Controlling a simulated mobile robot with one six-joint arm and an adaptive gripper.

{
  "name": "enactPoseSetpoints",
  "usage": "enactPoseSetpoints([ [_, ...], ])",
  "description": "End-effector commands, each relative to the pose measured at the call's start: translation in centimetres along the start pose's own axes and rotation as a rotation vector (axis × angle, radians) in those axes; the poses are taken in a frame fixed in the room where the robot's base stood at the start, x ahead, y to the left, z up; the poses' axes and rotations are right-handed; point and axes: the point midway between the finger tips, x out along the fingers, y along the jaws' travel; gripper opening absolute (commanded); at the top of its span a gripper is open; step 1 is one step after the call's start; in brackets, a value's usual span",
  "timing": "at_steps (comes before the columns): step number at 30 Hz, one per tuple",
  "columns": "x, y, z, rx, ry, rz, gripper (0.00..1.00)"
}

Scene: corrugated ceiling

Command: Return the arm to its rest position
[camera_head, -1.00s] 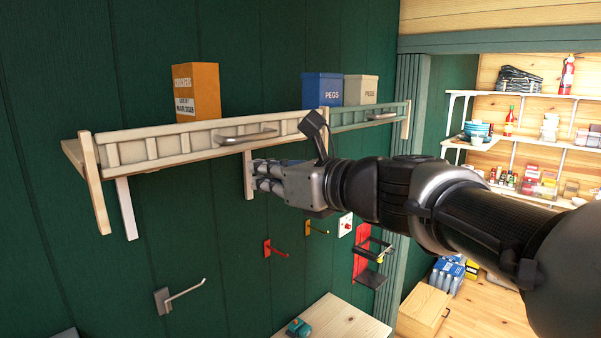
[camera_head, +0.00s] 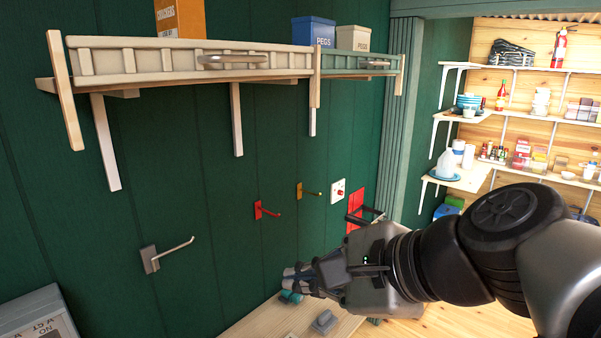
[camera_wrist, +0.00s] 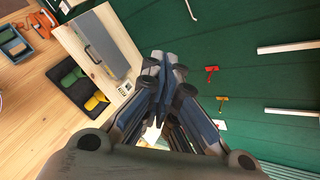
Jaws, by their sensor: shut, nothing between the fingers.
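My gripper (camera_head: 300,279) is in the lower middle of the head view, below the wall shelf and in front of the green wall. It points left, over the back part of a wooden bench. In the wrist view my gripper (camera_wrist: 166,75) shows its fingers together, with nothing between them. My arm reaches in from the right edge of the head view.
Grey (camera_head: 168,254), red (camera_head: 266,210) and yellow (camera_head: 308,191) hooks stick out of the wall. A wooden bench (camera_head: 270,318) stands below. Stocked shelves are at right.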

Motion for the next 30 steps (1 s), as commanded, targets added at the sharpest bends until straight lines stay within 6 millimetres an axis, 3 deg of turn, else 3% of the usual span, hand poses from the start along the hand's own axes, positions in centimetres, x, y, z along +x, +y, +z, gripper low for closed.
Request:
enactPoseSetpoints([
  [1,1.5,4.2,-2.6,-0.143,0.053,0.050,0.00],
  [6,3.1,14.7,-10.2,-0.671,0.205,0.273,0.00],
  [9,3.4,19.9,-14.7,-0.971,0.259,0.425,0.00],
  [12,3.2,23.8,-18.4,-1.222,0.284,0.567,0.00],
  [15,2.9,26.1,-20.8,-1.399,0.292,0.676,0.00],
  [18,2.5,27.0,-22.0,-1.493,0.291,0.737,0.00],
  [30,2.4,27.1,-22.2,-1.510,0.291,0.749,0.00],
])
